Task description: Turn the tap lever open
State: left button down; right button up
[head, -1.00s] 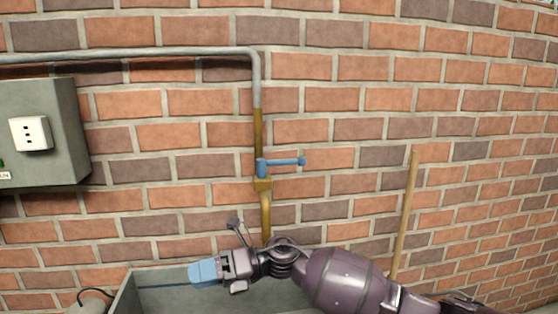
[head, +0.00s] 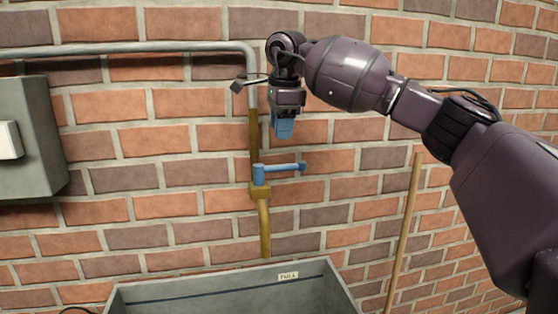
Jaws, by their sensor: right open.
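The blue tap lever (head: 283,168) sticks out sideways to the right from the brass tap (head: 263,215) on the brick wall. It ends in a round knob. My right gripper (head: 283,128) points down in the head view and appears just above the middle of the lever, with a visible gap between them. It is open and empty, its blue fingertips seen nearly edge-on. How far it stands from the wall is hard to tell. My left gripper is not in view.
A grey trough (head: 225,290) with a small label is below the tap. A grey pipe (head: 130,49) runs along the wall into the tap. A grey box (head: 35,140) hangs at left. A wooden pole (head: 404,230) leans at right.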

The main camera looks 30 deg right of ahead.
aim_at(282, 165)
jog(key=f, duration=0.3)
jog(key=w+d+f, duration=0.1)
jog(key=f, duration=0.2)
jog(key=w+f+b, duration=0.1)
jog(key=f, duration=0.2)
jog(key=shift+d+f, duration=0.15)
jog(key=shift+f, duration=0.2)
grip_shut()
